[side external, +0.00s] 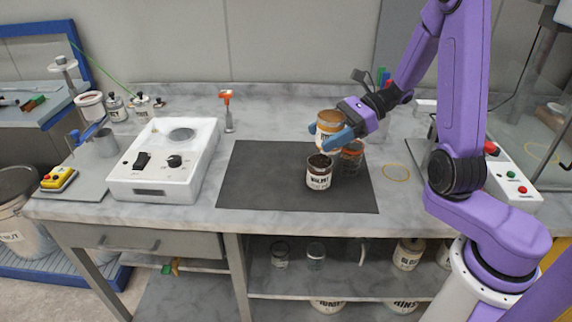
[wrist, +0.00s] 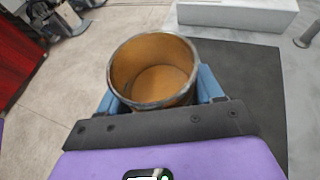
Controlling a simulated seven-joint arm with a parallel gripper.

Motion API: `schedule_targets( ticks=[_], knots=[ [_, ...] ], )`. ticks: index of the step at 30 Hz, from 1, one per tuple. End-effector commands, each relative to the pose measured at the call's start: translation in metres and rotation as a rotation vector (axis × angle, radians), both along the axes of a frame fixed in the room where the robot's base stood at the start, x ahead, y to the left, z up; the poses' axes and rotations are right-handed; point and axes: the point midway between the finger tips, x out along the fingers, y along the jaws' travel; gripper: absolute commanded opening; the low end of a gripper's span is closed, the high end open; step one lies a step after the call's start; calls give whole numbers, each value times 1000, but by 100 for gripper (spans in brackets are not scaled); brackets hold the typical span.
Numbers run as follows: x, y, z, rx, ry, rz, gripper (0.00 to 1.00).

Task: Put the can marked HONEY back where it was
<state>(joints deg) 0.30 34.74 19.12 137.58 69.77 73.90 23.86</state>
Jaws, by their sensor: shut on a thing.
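My gripper (side external: 328,134) has its blue fingers shut on a can (side external: 329,117) with an amber-brown inside; its label is mostly hidden by the fingers and I cannot read it. The wrist view shows this can (wrist: 153,60) from above, open-topped, between the two fingers, with a bare metal rim. It is upright or nearly so, above the dark mat (side external: 262,178). A can with dark contents (side external: 319,174), its label seeming to read WALNUT, stands on the mat just below and in front. An orange-brown can (side external: 352,158) stands behind it to the right, its label unclear.
A thin yellow ring (side external: 397,172) marks the bare bench right of the mat. A white control box (side external: 164,160) stands left of the mat, with an orange-topped tool (side external: 228,110) behind it. The left half of the mat is clear. More cans (side external: 408,254) are on the shelf below.

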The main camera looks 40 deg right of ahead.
Motion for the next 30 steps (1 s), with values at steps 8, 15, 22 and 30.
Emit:
schedule_targets(
  ticks=[8,15,22,30],
  knots=[
    [38,3,-18,3,1,12,28],
    [87,6,-40,1,0,11,28],
    [115,7,-73,2,3,8,28],
    [133,8,-93,1,1,8,28]
  ],
)
